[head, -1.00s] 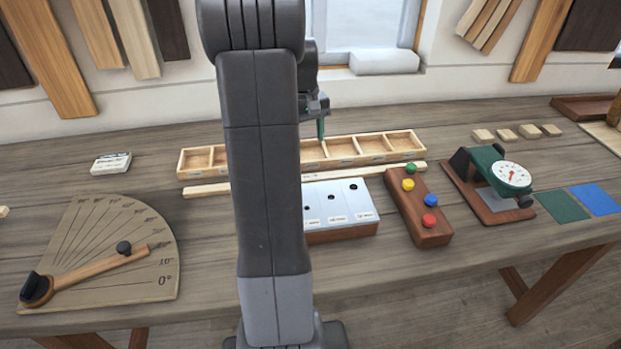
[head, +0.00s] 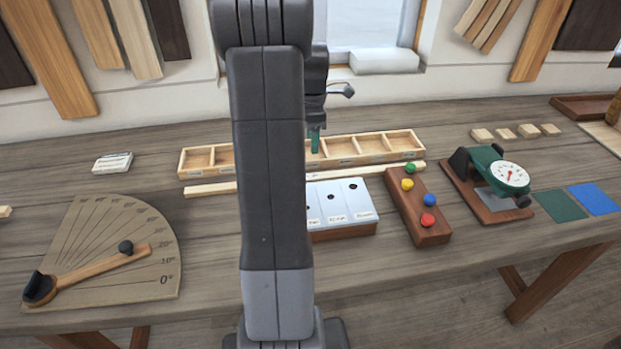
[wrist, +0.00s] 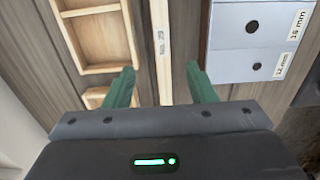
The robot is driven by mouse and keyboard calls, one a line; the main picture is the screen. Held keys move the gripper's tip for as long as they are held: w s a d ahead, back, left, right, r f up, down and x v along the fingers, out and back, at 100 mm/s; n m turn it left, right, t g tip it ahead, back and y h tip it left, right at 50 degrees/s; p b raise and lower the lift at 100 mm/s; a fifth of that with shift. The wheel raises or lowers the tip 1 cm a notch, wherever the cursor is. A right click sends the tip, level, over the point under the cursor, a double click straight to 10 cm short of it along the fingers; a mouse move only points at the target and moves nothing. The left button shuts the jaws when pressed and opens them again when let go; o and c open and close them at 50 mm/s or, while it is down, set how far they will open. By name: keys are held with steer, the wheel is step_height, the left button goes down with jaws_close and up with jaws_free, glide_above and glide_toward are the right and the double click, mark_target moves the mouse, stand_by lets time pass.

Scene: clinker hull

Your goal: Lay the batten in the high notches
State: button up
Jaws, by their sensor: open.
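The batten (head: 370,170) is a long, thin, pale wooden strip lying on the bench in front of the compartment tray. My arm hides its middle in the head view. In the wrist view the batten (wrist: 162,45) carries a printed number and runs between my fingers. My gripper (wrist: 161,88) has two green fingers, open, one on each side of the batten and apart from it. In the head view my gripper (head: 315,142) points down above the tray and batten area, partly behind my arm. I cannot make out any high notches.
The compartment tray (head: 420,150) lies right behind the batten. A white-topped block with holes (head: 338,203) stands close in front. A wooden block with coloured knobs (head: 436,236), a dial gauge (head: 510,177) and a protractor board (head: 100,225) stand further off on the bench.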

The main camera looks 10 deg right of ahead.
step_height(320, 180, down, 7)
steer(key=shift+r+p, duration=0.1)
steer(key=shift+p, duration=0.25)
steer(key=shift+s+a+f+p, duration=0.1)
steer(key=shift+f+p, duration=0.15)
steer(key=shift+f, duration=0.7)
steer(key=shift+w+a+f+p, duration=0.1)
steer(key=shift+f+p, duration=0.2)
steer(key=shift+f, duration=0.6)
steer(key=shift+s+a+f+p, duration=0.1)
steer(key=shift+f+p, duration=0.15)
steer(key=shift+f, duration=0.7)
jaws_close()
